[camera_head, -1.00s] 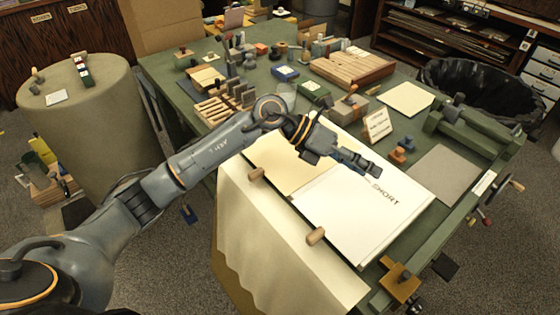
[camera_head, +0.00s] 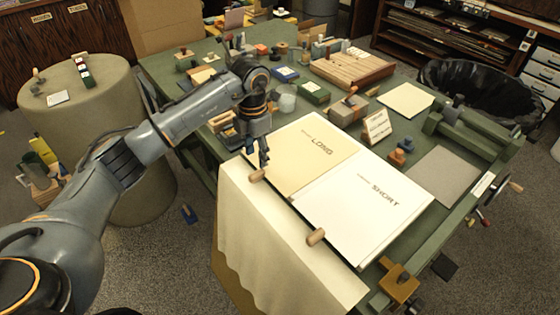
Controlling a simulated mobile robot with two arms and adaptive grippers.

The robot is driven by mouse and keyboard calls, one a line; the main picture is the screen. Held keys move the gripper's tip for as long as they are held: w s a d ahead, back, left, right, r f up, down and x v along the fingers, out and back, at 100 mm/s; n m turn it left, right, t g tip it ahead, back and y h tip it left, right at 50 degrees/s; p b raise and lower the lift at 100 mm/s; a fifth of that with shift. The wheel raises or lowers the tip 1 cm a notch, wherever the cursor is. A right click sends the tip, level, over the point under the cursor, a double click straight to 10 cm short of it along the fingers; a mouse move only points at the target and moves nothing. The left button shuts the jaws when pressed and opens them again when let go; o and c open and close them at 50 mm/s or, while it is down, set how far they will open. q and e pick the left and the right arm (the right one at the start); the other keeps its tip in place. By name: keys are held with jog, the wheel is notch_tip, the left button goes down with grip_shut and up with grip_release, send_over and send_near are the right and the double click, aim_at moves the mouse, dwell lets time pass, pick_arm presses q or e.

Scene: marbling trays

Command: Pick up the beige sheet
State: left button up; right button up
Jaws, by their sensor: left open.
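A beige sheet area (camera_head: 306,165) marked "LONG" lies flat on the left half of the board on the green table. A white area (camera_head: 362,208) marked "SHORT" lies beside it on the right. A separate small cream-beige sheet (camera_head: 405,100) lies flat near the back right of the table. I cannot tell which one the task names. My left gripper (camera_head: 264,158) points down at the left edge of the "LONG" area, just above a wooden peg (camera_head: 257,176). It is open, and I see nothing between its fingers. My right gripper is out of view.
A long cream cloth (camera_head: 280,240) hangs over the table's front edge. A slatted wooden block (camera_head: 352,69) and small boxes crowd the back.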

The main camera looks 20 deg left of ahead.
aim_at(257, 172)
pick_arm(q)
jog(key=shift+s+f+p, duration=0.15)
jog(key=shift+f+p, duration=0.6)
jog(key=shift+f, duration=2.3)
jog(key=c, duration=0.9)
